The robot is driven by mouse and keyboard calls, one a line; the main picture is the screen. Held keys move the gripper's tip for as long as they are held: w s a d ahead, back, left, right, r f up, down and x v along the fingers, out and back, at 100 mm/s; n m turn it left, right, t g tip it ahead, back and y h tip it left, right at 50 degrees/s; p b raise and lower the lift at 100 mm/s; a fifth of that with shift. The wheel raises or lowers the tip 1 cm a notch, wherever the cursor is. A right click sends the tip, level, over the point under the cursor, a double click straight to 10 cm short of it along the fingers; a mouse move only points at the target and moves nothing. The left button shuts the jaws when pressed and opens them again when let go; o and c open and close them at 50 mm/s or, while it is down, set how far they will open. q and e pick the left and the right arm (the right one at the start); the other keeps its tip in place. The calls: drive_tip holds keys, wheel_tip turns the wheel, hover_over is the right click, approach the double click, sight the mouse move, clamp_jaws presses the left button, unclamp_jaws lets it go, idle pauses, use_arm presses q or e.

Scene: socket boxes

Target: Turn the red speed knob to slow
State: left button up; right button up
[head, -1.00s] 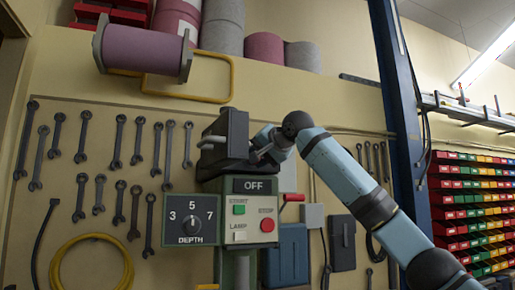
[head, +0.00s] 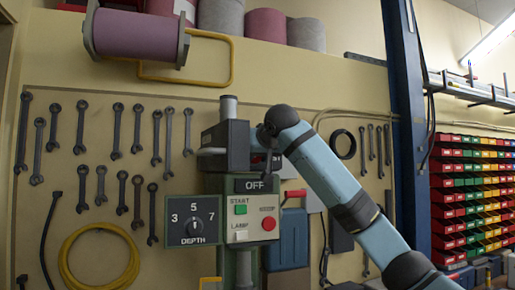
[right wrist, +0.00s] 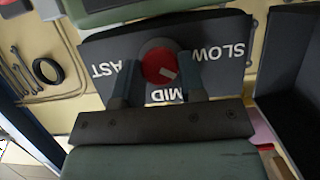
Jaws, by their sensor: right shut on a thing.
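The red speed knob (right wrist: 159,65) sits on a dark plate (right wrist: 225,75) lettered FAST, MID and SLOW, upside down in the right wrist view. Its white mark points down and right there, between MID and SLOW. My right gripper (right wrist: 161,72) is shut on the knob, one finger on each side. In the head view, my right gripper (head: 262,136) is at the right side of the machine's dark head (head: 227,147). My left gripper is in neither view.
A red lever (head: 294,193) juts out at the right. Wrenches hang on the wall behind. A blue post (head: 405,130) stands right of my arm.

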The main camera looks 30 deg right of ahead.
drive_tip(key=shift+n, duration=0.3)
idle(0.4)
drive_tip(key=o, duration=0.9)
drive_tip(key=b+v, duration=0.1)
drive_tip(key=v, duration=0.6)
drive_tip(key=b+v, duration=0.1)
drive_tip(key=v, duration=0.5)
drive_tip(key=shift+s+a, duration=0.3)
drive_tip(key=shift+s, duration=0.05)
